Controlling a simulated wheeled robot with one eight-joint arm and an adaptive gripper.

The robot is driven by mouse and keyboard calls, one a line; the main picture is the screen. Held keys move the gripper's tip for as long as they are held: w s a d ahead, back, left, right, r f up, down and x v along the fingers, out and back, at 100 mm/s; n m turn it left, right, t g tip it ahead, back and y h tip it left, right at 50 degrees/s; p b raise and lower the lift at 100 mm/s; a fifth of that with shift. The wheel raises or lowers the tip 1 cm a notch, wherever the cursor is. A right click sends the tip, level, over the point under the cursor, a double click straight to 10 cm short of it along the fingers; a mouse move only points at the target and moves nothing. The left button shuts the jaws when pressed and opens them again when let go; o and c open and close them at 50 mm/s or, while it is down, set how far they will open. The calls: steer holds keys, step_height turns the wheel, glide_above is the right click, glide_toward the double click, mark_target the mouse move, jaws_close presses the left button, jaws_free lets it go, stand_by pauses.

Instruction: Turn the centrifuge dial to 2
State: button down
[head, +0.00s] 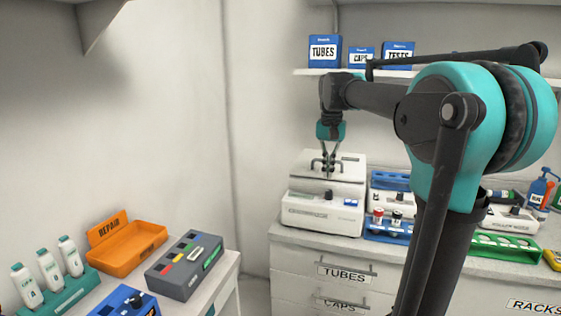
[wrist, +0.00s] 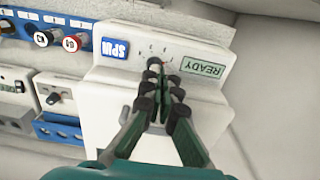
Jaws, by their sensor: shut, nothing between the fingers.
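The white centrifuge (head: 316,211) stands on the counter in the head view. Its small dark dial (head: 328,195) is on the front panel, and its front also fills the middle of the wrist view. There the panel carries a blue SPIN button (wrist: 115,48), a green READY display (wrist: 203,67) and small scale marks around the dial. My gripper (head: 329,173) is shut and empty, with its fingertips (wrist: 163,80) in front of the dial. They cover most of the dial, so its pointer setting and any contact cannot be told.
A blue rack (head: 388,232) with capped tubes stands right of the centrifuge, with more devices beyond. Labelled boxes (head: 325,51) sit on the shelf above. An orange REPAIR tray (head: 125,262) and grey box (head: 185,268) are on the left table.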

mark_target(329, 194)
steer(key=shift+w+a+f, duration=0.1)
steer(key=shift+a+f, duration=0.05)
steer(key=shift+f, duration=1.55)
steer(key=shift+a+f, duration=0.1)
steer(key=shift+f, duration=1.55)
steer(key=shift+s+d, duration=0.2)
steer(key=shift+d, duration=0.65)
steer(key=shift+d, duration=0.15)
